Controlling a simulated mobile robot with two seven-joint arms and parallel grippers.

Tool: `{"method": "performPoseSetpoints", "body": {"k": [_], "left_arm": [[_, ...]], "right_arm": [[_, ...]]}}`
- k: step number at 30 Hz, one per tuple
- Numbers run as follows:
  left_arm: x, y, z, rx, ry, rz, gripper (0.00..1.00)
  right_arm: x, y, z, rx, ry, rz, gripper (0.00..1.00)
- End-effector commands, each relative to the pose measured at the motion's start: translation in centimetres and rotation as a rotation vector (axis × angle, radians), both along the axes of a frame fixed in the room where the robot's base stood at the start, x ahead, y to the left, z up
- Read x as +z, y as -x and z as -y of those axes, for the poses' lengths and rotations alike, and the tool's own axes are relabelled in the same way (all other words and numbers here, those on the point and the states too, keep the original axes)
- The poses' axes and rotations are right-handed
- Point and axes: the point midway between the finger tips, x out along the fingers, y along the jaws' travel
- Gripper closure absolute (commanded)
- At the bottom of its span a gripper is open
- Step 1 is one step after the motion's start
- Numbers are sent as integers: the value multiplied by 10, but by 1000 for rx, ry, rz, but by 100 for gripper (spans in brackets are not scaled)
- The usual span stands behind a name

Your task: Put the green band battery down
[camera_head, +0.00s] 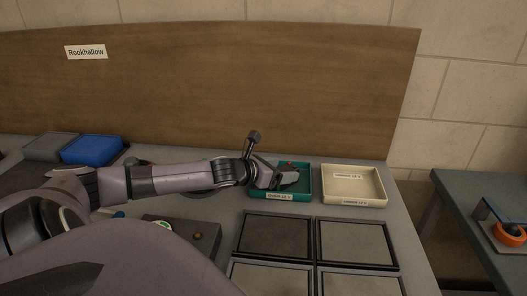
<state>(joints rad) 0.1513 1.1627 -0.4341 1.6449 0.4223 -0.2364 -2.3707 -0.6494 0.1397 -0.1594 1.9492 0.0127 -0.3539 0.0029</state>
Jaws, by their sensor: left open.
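My left arm comes in from the left, and my left gripper (285,178) is open over the teal tray (308,192), its fingers at or just inside the tray. A small spot of red shows by the fingertips; I cannot tell what it belongs to. I cannot make out a battery with a green band; the gripper covers much of the tray's inside. My right gripper is not in view.
A cream tray (366,199) stands right of the teal one. Several dark framed pads (356,243) lie in front. A blue bin (93,150) and grey bin (50,147) stand at the back left. A wooden board (230,90) closes the back. A side table (462,205) stands right.

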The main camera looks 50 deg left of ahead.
Motion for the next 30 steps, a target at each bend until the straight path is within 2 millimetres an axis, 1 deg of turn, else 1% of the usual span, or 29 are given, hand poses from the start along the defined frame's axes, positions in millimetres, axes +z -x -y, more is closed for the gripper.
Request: {"method": "performPoseSetpoints", "body": {"k": [4,12,30], "left_arm": [[1,11,-1,1,-2,-4,24],[10,29,-2,-2,-2,-4,24],[24,61,-3,-2,1,-3,24]], "right_arm": [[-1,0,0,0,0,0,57],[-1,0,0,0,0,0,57],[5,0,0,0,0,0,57]]}}
